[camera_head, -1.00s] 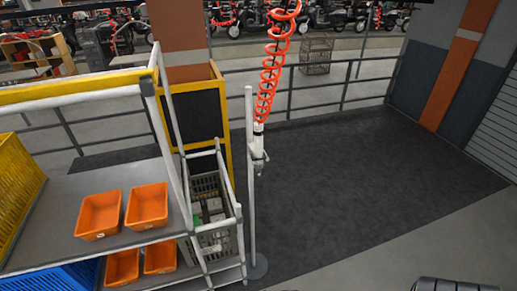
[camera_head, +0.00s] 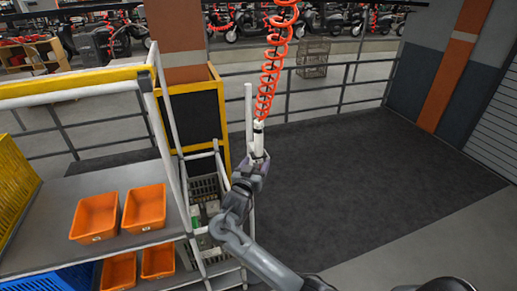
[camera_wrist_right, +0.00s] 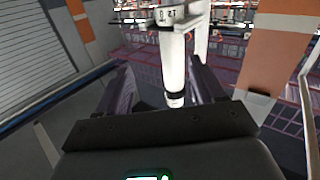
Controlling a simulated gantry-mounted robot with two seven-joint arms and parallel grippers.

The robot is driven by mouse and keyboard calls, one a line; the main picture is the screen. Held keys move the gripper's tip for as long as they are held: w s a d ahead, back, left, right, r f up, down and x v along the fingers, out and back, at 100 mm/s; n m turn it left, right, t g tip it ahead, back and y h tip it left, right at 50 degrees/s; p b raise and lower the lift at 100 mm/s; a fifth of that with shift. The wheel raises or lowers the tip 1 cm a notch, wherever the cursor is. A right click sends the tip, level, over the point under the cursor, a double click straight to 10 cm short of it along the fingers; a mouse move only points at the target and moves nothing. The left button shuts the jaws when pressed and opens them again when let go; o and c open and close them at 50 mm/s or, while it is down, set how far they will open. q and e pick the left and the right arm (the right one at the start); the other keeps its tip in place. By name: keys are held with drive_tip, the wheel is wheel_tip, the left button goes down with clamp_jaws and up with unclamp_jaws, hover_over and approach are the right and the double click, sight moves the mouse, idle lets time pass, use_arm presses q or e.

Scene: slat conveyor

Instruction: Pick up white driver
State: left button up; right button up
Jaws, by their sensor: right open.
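The white driver (camera_head: 259,138) hangs upright below a coiled orange hose (camera_head: 271,85) in the head view. My right gripper (camera_head: 256,162) has its fingers at the driver's lower part and hides that end. In the right wrist view the driver (camera_wrist_right: 174,62) stands between the two dark fingers of the open right gripper (camera_wrist_right: 160,72), nearer the right finger. I cannot tell whether either finger touches it. My left gripper is not in view.
A thin pole (camera_head: 248,115) stands close beside the driver. To its left are a metal rack with orange bins (camera_head: 95,217) and a grey crate (camera_head: 205,188). Dark open floor (camera_head: 360,165) lies to the right, with railings behind.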

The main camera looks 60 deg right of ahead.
sight(259, 144)
drive_tip(key=shift+m, duration=0.4)
drive_tip(key=w+d+r, duration=0.1)
drive_tip(key=d+r, duration=0.1)
drive_tip(key=d, duration=0.1)
drive_tip(key=w+d+r, duration=0.1)
drive_tip(key=shift+w+d+r, duration=0.2)
drive_tip(key=shift+w+d, duration=0.1)
drive_tip(key=shift+d, duration=0.05)
drive_tip(key=shift+w+f+p+x, duration=0.15)
drive_tip(key=shift+p+x, duration=0.1)
drive_tip(key=shift+x, duration=1.25)
drive_tip(key=shift+w+f+p+x, duration=0.15)
drive_tip(key=shift+p+x, duration=0.1)
drive_tip(key=shift+x, duration=1.25)
drive_tip(key=shift+a, duration=0.1)
drive_tip(key=c, duration=1.2)
clamp_jaws()
drive_tip(key=shift+r, duration=0.2)
